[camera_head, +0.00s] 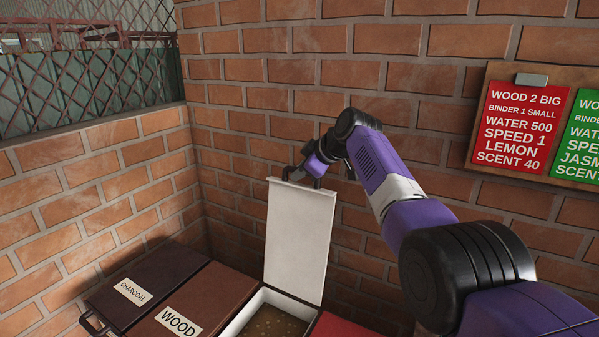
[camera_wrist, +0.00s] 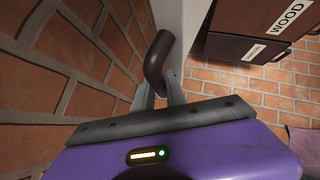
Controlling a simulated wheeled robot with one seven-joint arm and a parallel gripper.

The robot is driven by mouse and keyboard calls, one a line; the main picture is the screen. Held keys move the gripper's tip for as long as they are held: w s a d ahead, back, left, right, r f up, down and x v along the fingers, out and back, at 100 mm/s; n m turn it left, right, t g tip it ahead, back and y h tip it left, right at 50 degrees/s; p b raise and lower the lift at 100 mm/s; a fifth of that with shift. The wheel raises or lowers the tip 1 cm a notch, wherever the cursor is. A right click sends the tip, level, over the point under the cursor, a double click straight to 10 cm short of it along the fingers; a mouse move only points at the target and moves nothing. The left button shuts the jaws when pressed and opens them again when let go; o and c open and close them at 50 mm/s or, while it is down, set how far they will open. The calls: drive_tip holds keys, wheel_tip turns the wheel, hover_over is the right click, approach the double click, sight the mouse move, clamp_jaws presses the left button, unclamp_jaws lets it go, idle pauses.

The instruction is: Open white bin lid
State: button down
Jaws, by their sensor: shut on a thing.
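The white bin lid (camera_head: 298,238) stands upright, swung up from the white bin (camera_head: 240,312), whose brown contents show. My gripper (camera_head: 308,178) is at the lid's top edge, by its dark handle. In the wrist view, my gripper (camera_wrist: 160,92) has its two fingers shut on the dark curved handle (camera_wrist: 158,62). A pale strip of the lid (camera_wrist: 184,38) shows beside the handle. The fingertips are partly hidden behind the handle.
Closed brown bins labelled CHARCOAL (camera_head: 150,282) and WOOD (camera_head: 205,295) stand left of the white bin. A red lid (camera_head: 338,326) lies at its right. A brick wall (camera_head: 330,75) is close behind the raised lid. A recipe board (camera_head: 530,75) hangs at right.

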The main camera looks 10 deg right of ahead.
drive_tip(key=c, duration=1.4)
unclamp_jaws()
drive_tip(key=shift+s+f, duration=0.1)
drive_tip(key=shift+f, duration=0.2)
drive_tip(key=shift+o, duration=0.2)
drive_tip(key=shift+f, duration=0.1)
drive_tip(key=shift+s, duration=0.1)
drive_tip(key=shift+s+d+r+b, duration=0.25)
drive_tip(key=shift+s+r+b, duration=0.1)
drive_tip(key=shift+b, duration=0.1)
drive_tip(key=shift+w+r+b+v, duration=0.15)
drive_tip(key=shift+b+v, duration=0.3)
drive_tip(key=shift+v, duration=1.35)
drive_tip(key=shift+w+r+b+v, duration=0.15)
drive_tip(key=shift+b+v, duration=0.25)
drive_tip(key=shift+v, duration=1.4)
drive_tip(key=shift+a, duration=0.15)
